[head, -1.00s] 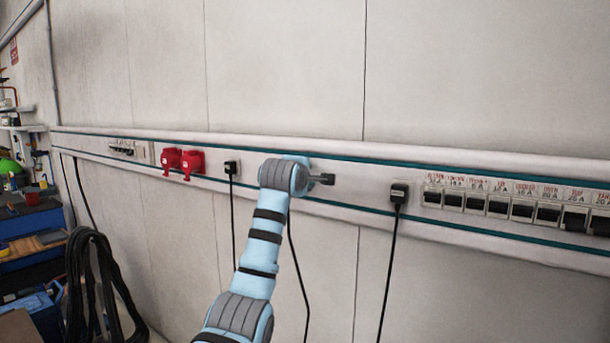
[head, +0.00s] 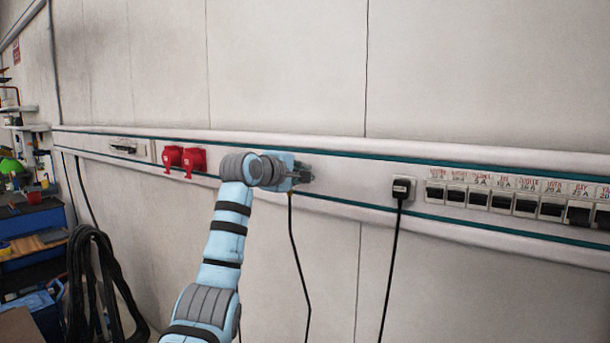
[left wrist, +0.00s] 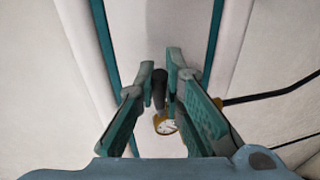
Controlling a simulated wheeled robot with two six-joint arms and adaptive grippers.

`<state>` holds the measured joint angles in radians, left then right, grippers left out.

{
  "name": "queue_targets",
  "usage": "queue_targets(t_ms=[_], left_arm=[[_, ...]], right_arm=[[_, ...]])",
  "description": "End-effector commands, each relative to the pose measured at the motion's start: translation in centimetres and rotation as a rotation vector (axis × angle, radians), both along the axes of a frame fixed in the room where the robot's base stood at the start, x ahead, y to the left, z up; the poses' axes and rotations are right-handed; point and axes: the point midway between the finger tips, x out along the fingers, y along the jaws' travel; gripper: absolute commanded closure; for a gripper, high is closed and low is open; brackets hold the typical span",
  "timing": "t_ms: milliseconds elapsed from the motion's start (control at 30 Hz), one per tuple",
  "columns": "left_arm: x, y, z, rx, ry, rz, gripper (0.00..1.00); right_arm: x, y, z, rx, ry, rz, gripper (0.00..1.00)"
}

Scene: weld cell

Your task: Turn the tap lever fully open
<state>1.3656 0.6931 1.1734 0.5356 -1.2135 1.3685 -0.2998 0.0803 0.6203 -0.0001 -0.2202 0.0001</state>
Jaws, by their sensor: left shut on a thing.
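The tap shows in the left wrist view as a dark, rounded lever (left wrist: 159,88) above a brass body with a round white-faced dial (left wrist: 165,125). My left gripper (left wrist: 168,82) has its two teal and grey fingers on either side of the lever, shut on it. In the head view my left gripper (head: 301,175) is up against the white wall rail, at the end of my blue arm. The gripper and wrist hide the tap there, so the lever's angle cannot be read. My right gripper is in neither view.
A black hose coil (head: 92,275) hangs lower left. The wall above is clear.

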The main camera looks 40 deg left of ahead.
Motion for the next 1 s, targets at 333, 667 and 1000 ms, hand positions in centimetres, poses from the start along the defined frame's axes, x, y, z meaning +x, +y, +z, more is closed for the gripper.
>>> queue_targets(t_ms=[333,667,1000], left_arm=[[-0.8,0.3,0.0,-0.003,0.007,-0.179,1.0],[-1.0,0.3,-0.1,-0.001,0.006,-0.224,1.0],[-1.0,0.3,-0.1,-0.001,0.005,-0.223,0.75]], right_arm=[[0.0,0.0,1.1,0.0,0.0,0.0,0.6],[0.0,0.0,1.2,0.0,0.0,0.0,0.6],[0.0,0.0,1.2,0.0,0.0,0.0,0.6]])
